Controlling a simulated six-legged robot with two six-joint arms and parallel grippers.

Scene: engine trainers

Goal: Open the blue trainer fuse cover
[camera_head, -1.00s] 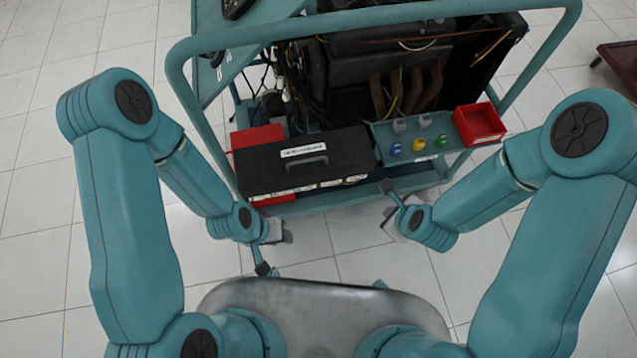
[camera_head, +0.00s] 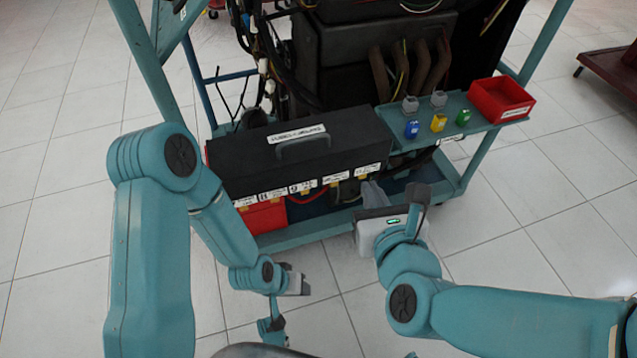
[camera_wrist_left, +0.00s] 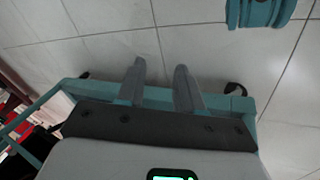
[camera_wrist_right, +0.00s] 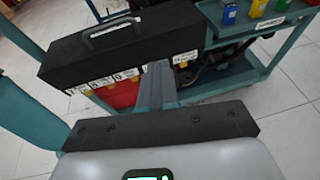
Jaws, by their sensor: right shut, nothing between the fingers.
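The fuse cover is a long black box-shaped lid (camera_head: 240,160) with a grey handle (camera_head: 303,147) and a white label, on the front of the blue trainer frame (camera_head: 447,172). It looks down, with labels and yellow tabs along its lower front edge. In the right wrist view the cover (camera_wrist_right: 150,45) is just beyond my fingers. My right gripper (camera_head: 370,190) is shut and empty, in front of and below the cover's right part, apparently apart from it. My left gripper (camera_head: 300,283) is open and empty, low over the floor; its two fingers stand apart in the left wrist view (camera_wrist_left: 158,82).
A shelf (camera_head: 400,143) right of the cover holds blue, yellow and green small parts and a red bin (camera_head: 502,100). A red box (camera_head: 262,217) sits under the cover's left end. The engine (camera_head: 370,60) and loose cables are behind. Tiled floor (camera_head: 490,230) is clear in front.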

